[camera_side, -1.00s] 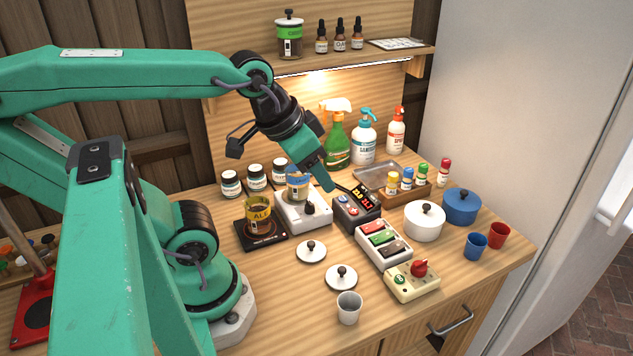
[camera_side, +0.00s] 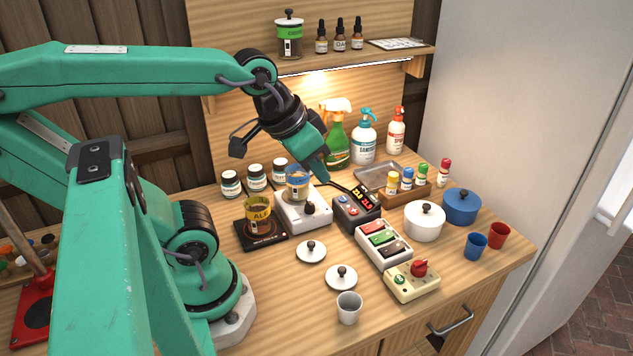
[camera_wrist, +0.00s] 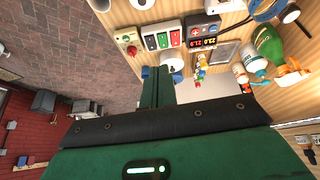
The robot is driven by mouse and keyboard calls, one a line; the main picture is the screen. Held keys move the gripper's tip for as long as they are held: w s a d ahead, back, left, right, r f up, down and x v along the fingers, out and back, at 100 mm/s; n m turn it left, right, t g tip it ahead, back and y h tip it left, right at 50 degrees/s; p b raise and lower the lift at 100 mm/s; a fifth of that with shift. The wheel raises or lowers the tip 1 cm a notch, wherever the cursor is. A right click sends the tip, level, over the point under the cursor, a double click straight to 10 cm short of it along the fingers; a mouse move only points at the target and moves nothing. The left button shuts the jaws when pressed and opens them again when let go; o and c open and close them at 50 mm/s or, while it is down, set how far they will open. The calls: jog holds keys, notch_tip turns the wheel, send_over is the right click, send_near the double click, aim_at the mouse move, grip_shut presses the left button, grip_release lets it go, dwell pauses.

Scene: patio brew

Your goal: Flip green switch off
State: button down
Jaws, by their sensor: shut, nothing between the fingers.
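The green switch (camera_side: 381,237) is the middle rocker on a white switch box (camera_side: 401,258), between a red rocker (camera_side: 373,227) and a dark one (camera_side: 392,248). I cannot tell which way it is tipped. In the wrist view the green switch (camera_wrist: 162,40) shows near the top, beyond my fingers. My gripper (camera_side: 322,178) is shut and empty. It is in the air up and left of the switch box, apart from it, near the digital controller.
A controller with red digits (camera_side: 356,212) stands just behind the switch box. A cream box with a red knob (camera_side: 411,281) is in front. A white pot (camera_side: 424,221) is close on the right.

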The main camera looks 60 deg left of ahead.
jog(key=w+n, duration=0.3)
jog(key=n+g, duration=0.4)
jog(key=n, duration=1.1)
send_over(387, 234)
jog(key=s, duration=0.2)
jog(key=shift+f, duration=2.8)
jog(key=shift+w+f, duration=0.3)
jog(key=shift+f, duration=2)
jog(key=shift+w+f, duration=0.3)
jog(key=shift+f, duration=2.05)
jog(key=shift+w+f, duration=0.3)
jog(key=shift+f, duration=2)
jog(key=shift+w+f, duration=0.1)
jog(key=shift+f, duration=0.1)
jog(key=shift+s+r, duration=0.1)
jog(key=shift+s, duration=0.1)
